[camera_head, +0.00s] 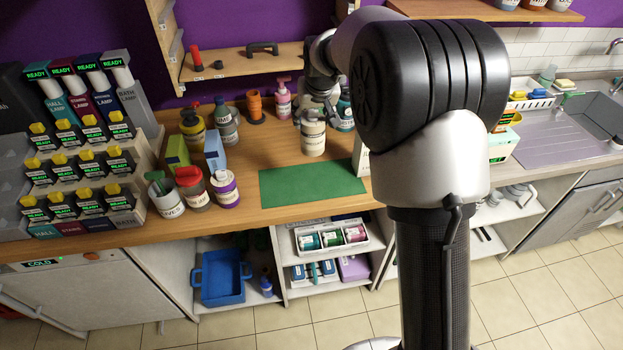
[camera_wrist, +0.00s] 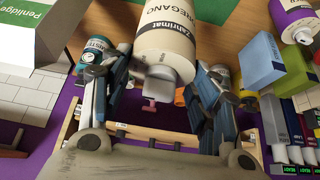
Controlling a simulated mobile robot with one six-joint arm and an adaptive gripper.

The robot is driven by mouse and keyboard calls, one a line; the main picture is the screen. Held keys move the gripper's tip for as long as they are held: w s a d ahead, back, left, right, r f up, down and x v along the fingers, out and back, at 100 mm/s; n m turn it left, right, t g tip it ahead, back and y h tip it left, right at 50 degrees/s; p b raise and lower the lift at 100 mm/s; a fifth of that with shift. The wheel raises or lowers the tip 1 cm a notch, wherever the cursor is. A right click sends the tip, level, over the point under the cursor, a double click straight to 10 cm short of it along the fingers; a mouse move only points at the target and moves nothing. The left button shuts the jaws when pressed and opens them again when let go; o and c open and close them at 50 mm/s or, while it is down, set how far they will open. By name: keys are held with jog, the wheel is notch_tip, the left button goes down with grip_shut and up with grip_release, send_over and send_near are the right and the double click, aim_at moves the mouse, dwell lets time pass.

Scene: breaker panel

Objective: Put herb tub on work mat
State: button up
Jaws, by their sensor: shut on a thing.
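The herb tub (camera_head: 313,142) is a cream cylinder, upright just behind the green work mat in the head view. Its label reads OREGANO in the wrist view (camera_wrist: 180,32). My gripper (camera_head: 317,108) is above and around its upper part, shut on it. The two fingers (camera_wrist: 163,72) lie on either side of the tub's narrower end in the wrist view. I cannot tell if the tub's base touches the counter. The work mat (camera_head: 312,184) lies flat and bare near the counter's front edge; a bit of green shows at the top of the wrist view (camera_wrist: 207,9).
Bottles and a pink pump bottle (camera_head: 283,100) stand behind and left of the tub. An orange cylinder (camera_head: 255,107) is at the back. Several jars, such as the purple-banded one (camera_head: 225,190), stand left of the mat. A white box (camera_head: 361,157) is close on its right.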

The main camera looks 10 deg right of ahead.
jog(key=w+r, duration=0.2)
jog(key=w, duration=0.1)
jog(key=shift+r, duration=0.25)
notch_tip(320, 180, down, 20)
jog(key=b, duration=0.3)
jog(key=shift+r+b, duration=0.25)
jog(key=shift+b, duration=0.1)
jog(key=shift+w, duration=0.1)
jog(key=shift+f, duration=0.2)
jog(key=o, duration=1.5)
jog(key=shift+o, duration=0.2)
